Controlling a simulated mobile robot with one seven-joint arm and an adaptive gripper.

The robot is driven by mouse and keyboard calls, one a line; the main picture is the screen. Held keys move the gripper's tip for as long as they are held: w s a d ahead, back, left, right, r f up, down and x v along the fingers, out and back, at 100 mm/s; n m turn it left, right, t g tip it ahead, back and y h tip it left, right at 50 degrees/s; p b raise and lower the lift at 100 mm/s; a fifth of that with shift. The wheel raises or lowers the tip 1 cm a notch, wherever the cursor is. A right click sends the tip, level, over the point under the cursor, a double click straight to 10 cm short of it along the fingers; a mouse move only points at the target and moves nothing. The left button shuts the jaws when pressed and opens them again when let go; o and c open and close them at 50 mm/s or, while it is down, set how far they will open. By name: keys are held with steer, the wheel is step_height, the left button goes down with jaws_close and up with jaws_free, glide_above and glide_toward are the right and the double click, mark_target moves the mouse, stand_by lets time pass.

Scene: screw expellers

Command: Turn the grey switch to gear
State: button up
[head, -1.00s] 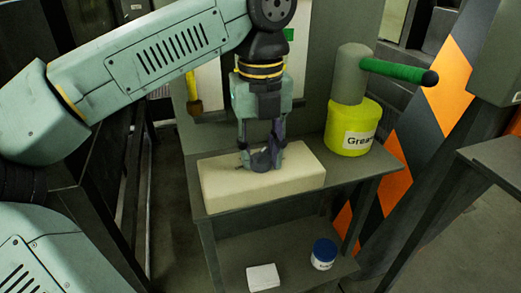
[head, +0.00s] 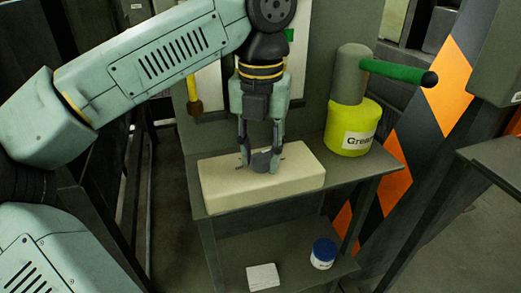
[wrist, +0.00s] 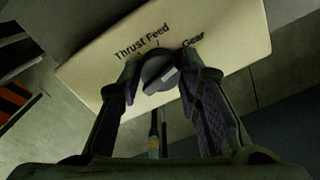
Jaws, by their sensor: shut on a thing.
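The grey switch (head: 263,162) is a round dark grey knob on top of a cream box (head: 222,190). The printed words "Thrust", "Feed" and "Gear" (wrist: 194,40) run along the box beyond the knob, with "Gear" at the right. My gripper (head: 262,156) points down from above, its two fingers on opposite sides of the knob. The wrist view shows my gripper (wrist: 160,75) shut on it. The fingers hide the knob's sides, and I cannot tell which label it points to.
The box stands on a grey metal bench (head: 365,180). A yellow grease bucket (head: 345,125) with a green-handled pump stands right of the box. A blue-lidded jar (head: 323,254) and a white block (head: 263,277) are on the lower shelf. A wall panel rises behind.

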mark_target(261, 153)
steer(key=o, duration=1.2)
step_height(261, 153, up, 8)
steer(key=shift+f, duration=0.2)
